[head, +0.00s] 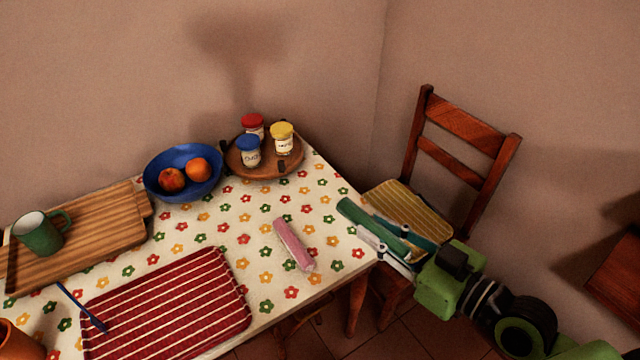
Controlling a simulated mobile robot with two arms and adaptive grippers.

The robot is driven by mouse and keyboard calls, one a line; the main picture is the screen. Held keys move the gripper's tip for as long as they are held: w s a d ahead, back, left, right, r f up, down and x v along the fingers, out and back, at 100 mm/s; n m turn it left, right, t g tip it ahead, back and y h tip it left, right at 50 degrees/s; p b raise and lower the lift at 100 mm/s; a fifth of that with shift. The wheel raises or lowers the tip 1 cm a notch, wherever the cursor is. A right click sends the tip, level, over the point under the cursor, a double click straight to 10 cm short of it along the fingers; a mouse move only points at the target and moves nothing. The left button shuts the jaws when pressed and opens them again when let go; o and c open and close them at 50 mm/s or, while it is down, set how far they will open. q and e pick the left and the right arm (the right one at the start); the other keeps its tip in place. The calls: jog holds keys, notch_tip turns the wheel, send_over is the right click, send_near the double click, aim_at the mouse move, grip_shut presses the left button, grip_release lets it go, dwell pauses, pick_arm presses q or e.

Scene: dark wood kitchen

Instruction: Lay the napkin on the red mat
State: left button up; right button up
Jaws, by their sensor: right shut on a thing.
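The red mat (168,308) with white stripes lies flat on the flowered tablecloth at the front left. My right gripper (388,234) is shut on a teal-green rolled cloth (362,216), which looks like a napkin. It holds the roll at the right corner of the table, in front of the chair, to the right of the mat and well apart from it. Part of the roll is hidden by the fingers. A pink roll (293,246), perhaps another napkin, lies on the tablecloth between the mat and my right gripper. My left gripper is out of view.
A blue utensil (79,306) lies over the mat's left edge. A wooden board (100,240) with a green mug (40,234), a blue fruit bowl (155,187) and a round tray (290,164) with jars stand behind. A chair (460,130) stands right of the table.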

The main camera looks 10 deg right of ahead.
jog(key=shift+m+h, duration=0.6)
jog(key=shift+h, duration=0.2)
jog(key=w+f, duration=0.1)
jog(key=f, duration=0.1)
jog(key=w+d+f, duration=0.1)
jog(key=shift+w+d+f, duration=0.1)
jog(key=shift+w+f, duration=0.05)
jog(key=shift+f, duration=0.2)
jog(key=shift+w+f+t, duration=0.4)
jog(key=shift+w+f, duration=0.1)
jog(key=shift+f, duration=0.4)
send_over(337, 230)
jog(key=s, duration=0.1)
jog(key=f, duration=0.8)
jog(key=shift+s+d+f+b, duration=0.1)
jog(key=shift+d+f+b, duration=0.1)
jog(key=shift+b, duration=0.2)
jog(key=f, duration=0.2)
jog(key=w+f, duration=0.1)
jog(key=shift+w+a+f+p, duration=0.1)
jog(key=shift+w+f+p, duration=0.1)
jog(key=shift+f+p, duration=0.2)
jog(key=shift+s+f, duration=0.1)
jog(key=shift+f, duration=0.1)
